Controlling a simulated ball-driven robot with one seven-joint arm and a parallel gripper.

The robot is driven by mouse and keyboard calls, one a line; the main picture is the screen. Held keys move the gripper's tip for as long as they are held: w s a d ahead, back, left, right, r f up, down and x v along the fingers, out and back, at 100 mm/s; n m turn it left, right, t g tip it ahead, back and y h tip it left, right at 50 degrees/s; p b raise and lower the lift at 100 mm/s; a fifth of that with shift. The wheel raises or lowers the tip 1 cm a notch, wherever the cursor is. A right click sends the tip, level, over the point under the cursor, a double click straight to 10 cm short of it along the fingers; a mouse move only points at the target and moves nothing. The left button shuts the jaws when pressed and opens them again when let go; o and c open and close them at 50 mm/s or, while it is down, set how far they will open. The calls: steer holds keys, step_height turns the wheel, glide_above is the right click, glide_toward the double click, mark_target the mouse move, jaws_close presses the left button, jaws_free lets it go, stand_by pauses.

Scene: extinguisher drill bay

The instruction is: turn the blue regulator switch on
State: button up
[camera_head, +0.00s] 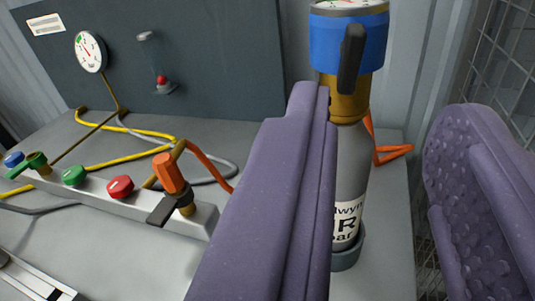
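The blue regulator (328,42) is a blue collar on top of a grey cylinder (350,165), with a brass neck below it. A black lever (352,60) hangs roughly upright on its front, slightly tilted. My gripper (388,108) is open and empty, its two purple fingers spread wide. In the picture the lever lies between the fingers, above the left fingertip and closer to it than to the right one. The left finger covers part of the cylinder and bench. I see no contact with the lever.
The bench carries a grey manifold bar (140,205) with green (74,175) and red (120,186) buttons and an orange valve (170,173). Yellow, grey and orange hoses lie around it. A gauge (90,51) is on the dark back panel (220,60). Wire mesh (505,60) stands at right.

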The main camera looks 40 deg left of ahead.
mark_target(354, 61)
steer(key=x, duration=0.4)
steer(key=b+x, duration=0.1)
steer(key=x, duration=0.2)
steer(key=shift+a, duration=0.35)
steer(key=shift+c, duration=0.4)
steer(key=shift+b, duration=0.3)
jaws_close()
